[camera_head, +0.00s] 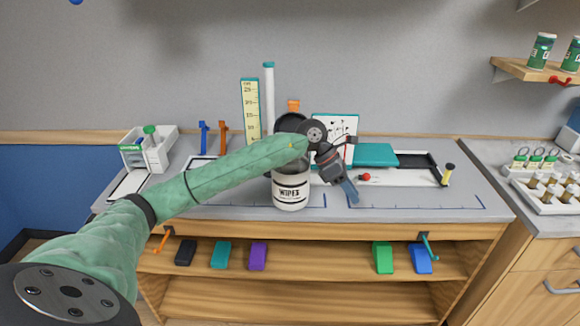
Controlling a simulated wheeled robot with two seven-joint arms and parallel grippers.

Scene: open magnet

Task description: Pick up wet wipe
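The wipes canister (291,193) is a white tub labelled WIPES, standing upright on the grey worktop at its middle. My green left forearm crosses in front of its top, so its mouth and any wet wipe in it are hidden. A dark round shape (291,122), perhaps its raised lid, shows just above the forearm. My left gripper (350,191) is to the right of the canister, pointing down over the worktop. It looks apart from the canister. Its fingers are too small to tell their gap. My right gripper is not in view.
The worktop (240,212) is clear along its front left. Behind are a yellow ruler (251,110), a tall white tube (268,95), a teal box (375,154) and a white caddy (155,150). A black-yellow post (447,175) stands at right. Colored blocks sit on the shelf below.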

